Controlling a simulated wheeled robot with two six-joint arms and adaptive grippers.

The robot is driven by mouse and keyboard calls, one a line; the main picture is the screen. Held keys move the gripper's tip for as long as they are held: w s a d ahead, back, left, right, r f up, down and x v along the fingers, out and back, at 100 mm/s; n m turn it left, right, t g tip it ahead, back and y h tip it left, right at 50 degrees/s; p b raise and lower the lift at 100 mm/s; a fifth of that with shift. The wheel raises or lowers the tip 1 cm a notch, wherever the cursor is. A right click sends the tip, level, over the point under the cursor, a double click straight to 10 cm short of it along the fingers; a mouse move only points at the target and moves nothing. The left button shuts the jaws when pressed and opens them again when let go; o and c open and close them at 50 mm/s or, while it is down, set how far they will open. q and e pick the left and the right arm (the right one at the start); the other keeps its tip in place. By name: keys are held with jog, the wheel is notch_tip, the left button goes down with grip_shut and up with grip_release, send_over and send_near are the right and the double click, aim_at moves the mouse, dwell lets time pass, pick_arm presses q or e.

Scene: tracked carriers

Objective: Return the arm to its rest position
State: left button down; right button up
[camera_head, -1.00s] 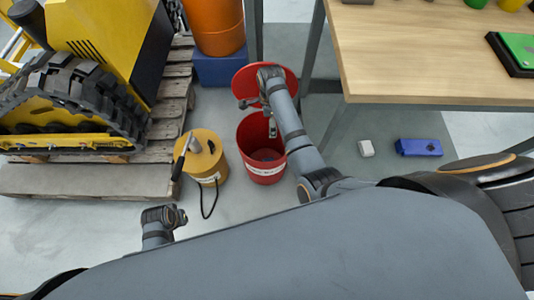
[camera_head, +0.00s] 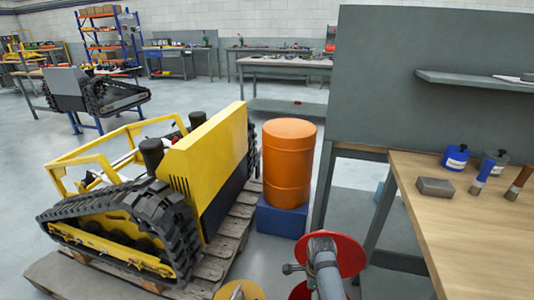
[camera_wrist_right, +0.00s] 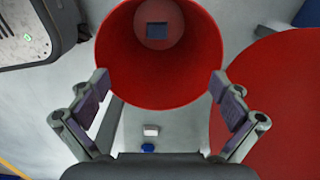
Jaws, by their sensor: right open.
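My right arm (camera_head: 324,266) shows at the bottom of the head view, stretched out in front of the round red lid. In the right wrist view my right gripper (camera_wrist_right: 159,85) is open, with its two fingers apart and nothing between the pads. The open red bin (camera_wrist_right: 120,50) lies beyond the fingertips, and a small dark blue piece (camera_wrist_right: 157,30) rests at its bottom. In the head view only a sliver of the red bin (camera_head: 300,291) shows at the lower edge. My left gripper is out of view.
The red lid (camera_head: 350,254) is beside the bin. A wooden workbench (camera_head: 470,235) is right. A white block (camera_wrist_right: 151,130) lies on the floor.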

jog(key=s+d+n+t, duration=0.2)
jog(key=s+d+n, duration=0.6)
jog(key=s+n, duration=0.15)
jog(key=s+d+r+n+t+h, duration=0.1)
jog(key=s+d+r+n+t, duration=0.1)
jog(key=s+r+n, duration=0.75)
jog(key=s+f+n+g, duration=0.1)
jog(key=s+f+g, duration=0.15)
jog(key=f, duration=1.85)
pick_arm(q)
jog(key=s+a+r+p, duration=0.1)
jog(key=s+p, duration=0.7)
jog(key=p, duration=0.4)
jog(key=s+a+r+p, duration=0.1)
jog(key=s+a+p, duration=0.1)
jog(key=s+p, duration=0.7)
jog(key=p, duration=0.3)
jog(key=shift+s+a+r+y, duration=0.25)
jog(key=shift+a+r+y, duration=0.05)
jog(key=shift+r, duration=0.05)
pick_arm(e)
jog(key=s+d+r, duration=0.1)
jog(key=s+d, duration=0.2)
jog(key=s, duration=1.6)
jog(key=shift+d+r, duration=0.15)
jog(key=shift+r, duration=0.15)
